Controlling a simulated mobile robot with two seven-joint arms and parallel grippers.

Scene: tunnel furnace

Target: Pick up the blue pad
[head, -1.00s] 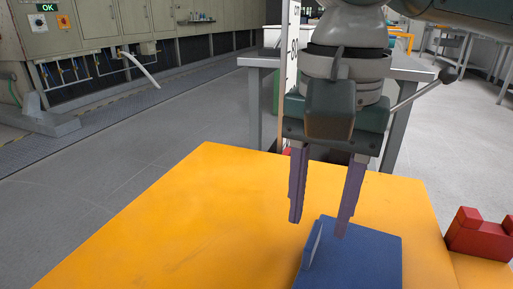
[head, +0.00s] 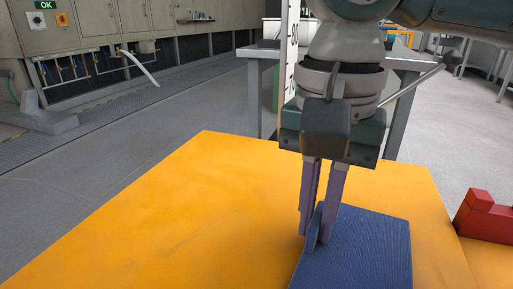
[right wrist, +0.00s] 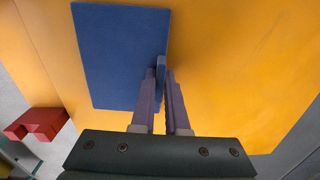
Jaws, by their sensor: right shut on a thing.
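The blue pad (head: 365,252) lies on the orange table (head: 150,215) at the lower right of the head view. A thin raised blue lip stands along its left edge. My right gripper (head: 315,235) comes down from above and its two purple fingers are shut on this lip. The pad also shows in the right wrist view (right wrist: 115,55), with the lip between the fingertips (right wrist: 161,80). The pad's near end is cut off by the bottom of the head view. My left gripper is not in view.
A red block (head: 487,217) with a notched top sits at the right edge of the table. A grey table (head: 255,95) stands behind. The orange surface left of the pad is clear. A control cabinet (head: 90,30) stands at the back left.

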